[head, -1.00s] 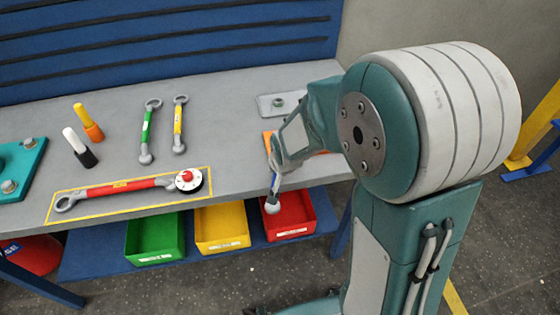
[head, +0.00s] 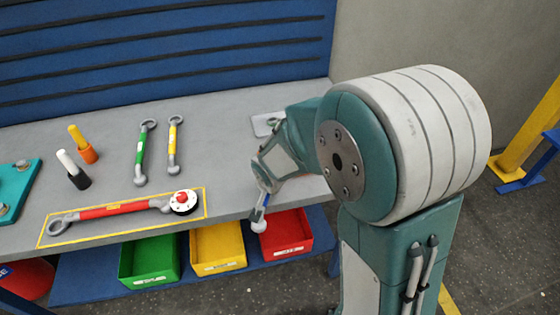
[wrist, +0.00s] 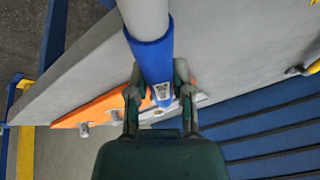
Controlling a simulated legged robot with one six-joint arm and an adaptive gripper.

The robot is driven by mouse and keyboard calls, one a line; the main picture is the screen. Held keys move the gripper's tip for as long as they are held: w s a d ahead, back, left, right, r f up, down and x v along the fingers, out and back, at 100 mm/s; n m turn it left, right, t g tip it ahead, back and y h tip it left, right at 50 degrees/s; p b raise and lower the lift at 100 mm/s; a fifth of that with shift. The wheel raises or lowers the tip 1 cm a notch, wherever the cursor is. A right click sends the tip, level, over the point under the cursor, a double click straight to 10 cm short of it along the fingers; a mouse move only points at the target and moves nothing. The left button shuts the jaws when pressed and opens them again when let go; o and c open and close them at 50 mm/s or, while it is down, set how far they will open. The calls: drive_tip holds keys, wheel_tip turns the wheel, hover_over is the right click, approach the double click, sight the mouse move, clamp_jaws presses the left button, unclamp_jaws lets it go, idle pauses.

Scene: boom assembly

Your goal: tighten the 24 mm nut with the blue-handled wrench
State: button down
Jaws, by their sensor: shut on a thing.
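My gripper (wrist: 158,98) is shut on the blue handle (wrist: 150,60) of the blue-handled wrench, with one finger on each side of it. In the head view the blue handle (head: 265,199) sticks out below my gripper (head: 262,183), and the wrench's grey end (head: 257,226) hangs past the bench's front edge. An orange plate (wrist: 92,108) with small metal fasteners (wrist: 84,130) lies on the bench beyond the fingers in the wrist view. I cannot tell which fastener is the 24 mm nut. The wrench's far end is hidden behind my gripper.
Green (head: 145,150) and yellow (head: 174,145) wrenches lie on the bench (head: 215,150). A red torque wrench (head: 110,210) lies in a yellow outline at the front. Green, yellow and red bins (head: 285,236) stand below. A grey plate (head: 264,124) lies behind my arm.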

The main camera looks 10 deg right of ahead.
drive_tip(key=shift+w+a, duration=0.1)
drive_tip(key=shift+a, duration=0.05)
drive_tip(key=shift+w+a+m, duration=0.15)
drive_tip(key=shift+a+m, duration=0.15)
drive_tip(key=shift+m, duration=0.1)
idle(0.4)
drive_tip(key=shift+s+d+n, duration=0.3)
drive_tip(key=shift+d+n, duration=0.15)
drive_tip(key=shift+n, duration=0.05)
drive_tip(key=shift+r, duration=2.9)
